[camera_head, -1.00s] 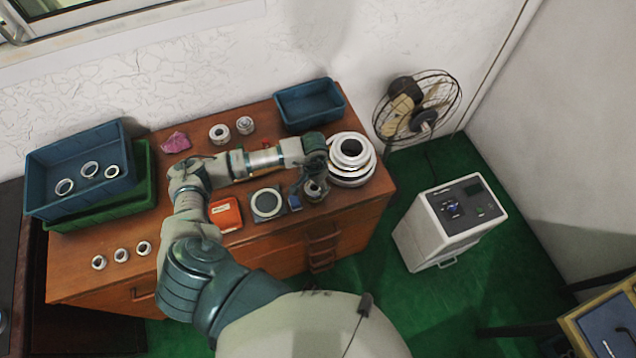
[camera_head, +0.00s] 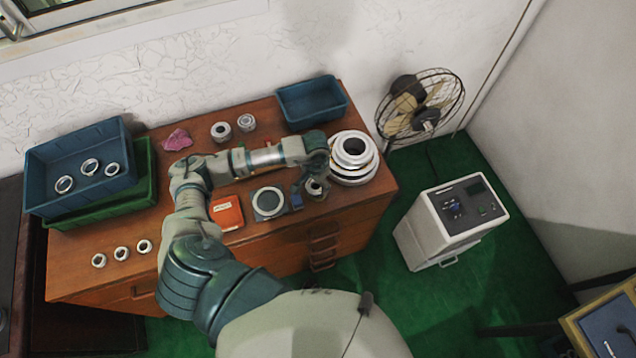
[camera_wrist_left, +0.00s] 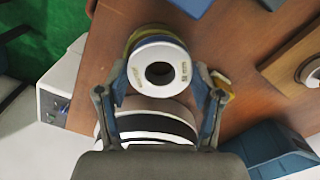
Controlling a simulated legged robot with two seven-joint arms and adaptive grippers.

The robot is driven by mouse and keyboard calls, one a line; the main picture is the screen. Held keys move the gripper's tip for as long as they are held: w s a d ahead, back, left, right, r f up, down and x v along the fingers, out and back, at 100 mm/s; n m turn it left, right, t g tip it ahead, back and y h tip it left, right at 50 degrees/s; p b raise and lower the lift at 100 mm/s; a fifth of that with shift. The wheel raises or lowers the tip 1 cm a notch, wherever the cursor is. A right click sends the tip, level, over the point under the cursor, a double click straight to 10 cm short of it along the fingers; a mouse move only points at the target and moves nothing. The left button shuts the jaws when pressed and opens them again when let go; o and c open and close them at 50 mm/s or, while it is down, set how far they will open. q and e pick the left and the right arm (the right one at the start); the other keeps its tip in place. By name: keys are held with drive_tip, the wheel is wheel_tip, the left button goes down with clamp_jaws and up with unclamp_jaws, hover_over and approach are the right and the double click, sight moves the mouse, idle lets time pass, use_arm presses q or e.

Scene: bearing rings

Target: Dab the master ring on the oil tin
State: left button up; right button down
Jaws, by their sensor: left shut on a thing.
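My left gripper (camera_wrist_left: 160,72) is shut on a white-faced ring (camera_wrist_left: 159,50) with a blue band, held between its two fingers. Small markings show on the ring's face. A rounder olive-yellow edge (camera_wrist_left: 133,38) shows just behind the ring; it may be the oil tin, and I cannot tell whether the two touch. In the head view the left gripper (camera_head: 311,178) is low over the right front of the cabinet, with a silver ring (camera_head: 317,188) at its fingers. My arm partly covers this area. My right gripper is not in view.
A stack of large white rings (camera_head: 353,170) stands close beside the left gripper. Blue bins (camera_head: 312,104) (camera_head: 80,150), small rings (camera_head: 122,253) and a pink cloth (camera_head: 177,140) are farther off.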

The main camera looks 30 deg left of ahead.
use_arm(q)
drive_tip(key=shift+a+f, duration=0.1)
drive_tip(key=shift+d, duration=0.6)
drive_tip(key=shift+a, duration=0.1)
drive_tip(key=shift+a+f, duration=0.1)
drive_tip(key=shift+a, duration=0.25)
drive_tip(key=shift+d+r+p, duration=0.2)
drive_tip(key=shift+r+p, duration=0.25)
drive_tip(key=shift+r, duration=1.05)
drive_tip(key=shift+r+p, duration=0.8)
drive_tip(key=shift+r, duration=1.2)
